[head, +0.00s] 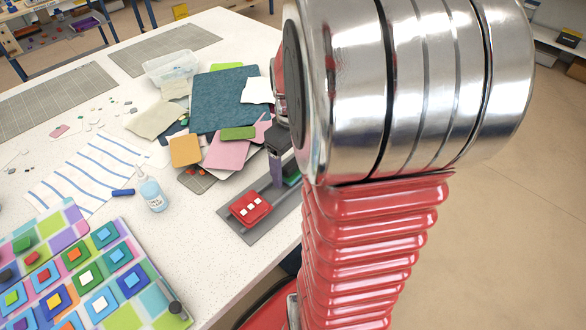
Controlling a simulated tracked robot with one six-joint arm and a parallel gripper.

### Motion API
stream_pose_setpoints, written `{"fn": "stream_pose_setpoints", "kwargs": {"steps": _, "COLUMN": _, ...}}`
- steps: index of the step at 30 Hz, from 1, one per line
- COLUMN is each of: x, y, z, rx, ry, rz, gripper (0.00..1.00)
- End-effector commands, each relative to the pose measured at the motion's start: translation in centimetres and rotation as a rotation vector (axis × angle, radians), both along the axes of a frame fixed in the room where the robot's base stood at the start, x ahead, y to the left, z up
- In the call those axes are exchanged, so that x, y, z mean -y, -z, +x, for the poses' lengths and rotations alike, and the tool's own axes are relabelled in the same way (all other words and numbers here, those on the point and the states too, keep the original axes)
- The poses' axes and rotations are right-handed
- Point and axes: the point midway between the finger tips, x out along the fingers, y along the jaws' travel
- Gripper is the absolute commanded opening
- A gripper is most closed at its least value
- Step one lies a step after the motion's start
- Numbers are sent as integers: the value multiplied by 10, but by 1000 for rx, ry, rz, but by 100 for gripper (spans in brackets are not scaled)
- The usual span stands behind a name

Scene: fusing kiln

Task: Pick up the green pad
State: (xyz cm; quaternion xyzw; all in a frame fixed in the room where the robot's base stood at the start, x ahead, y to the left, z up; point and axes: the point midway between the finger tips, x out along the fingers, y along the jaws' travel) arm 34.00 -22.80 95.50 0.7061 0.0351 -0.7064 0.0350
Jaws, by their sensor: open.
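A flat green pad (238,132) lies on the pile of coloured sheets, at the lower edge of a large dark teal sheet. A second green piece (292,178) shows on a grey tray (228,220), close to my gripper and partly hidden by my arm. My gripper (279,170) is open and points down over the tray's far end, to the right of the pile. Only part of it shows, with a dark body and a purplish part below. Whether it touches the second green piece cannot be told.
The pile includes pink (226,153), orange (185,150) and teal sheets (222,100). A glue bottle (152,194), a clear bin (171,66) and a coloured tile board (150,290) stand around the white table.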

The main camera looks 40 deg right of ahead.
Motion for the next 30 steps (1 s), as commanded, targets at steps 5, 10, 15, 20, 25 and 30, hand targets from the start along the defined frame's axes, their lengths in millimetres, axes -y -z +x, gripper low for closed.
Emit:
{"fn": "stream_pose_setpoints", "kwargs": {"steps": 5, "x": 0, "y": 0, "z": 0, "rx": 0, "ry": 0, "rz": 0, "gripper": 77}}
{"fn": "stream_pose_setpoints", "kwargs": {"steps": 10, "x": 0, "y": 0, "z": 0, "rx": 0, "ry": 0, "rz": 0, "gripper": 77}}
{"fn": "stream_pose_setpoints", "kwargs": {"steps": 15, "x": 0, "y": 0, "z": 0, "rx": 0, "ry": 0, "rz": 0, "gripper": 72}}
{"fn": "stream_pose_setpoints", "kwargs": {"steps": 20, "x": 0, "y": 0, "z": 0, "rx": 0, "ry": 0, "rz": 0, "gripper": 60}}
{"fn": "stream_pose_setpoints", "kwargs": {"steps": 25, "x": 0, "y": 0, "z": 0, "rx": 0, "ry": 0, "rz": 0, "gripper": 48}}
{"fn": "stream_pose_setpoints", "kwargs": {"steps": 30, "x": 0, "y": 0, "z": 0, "rx": 0, "ry": 0, "rz": 0, "gripper": 36}}
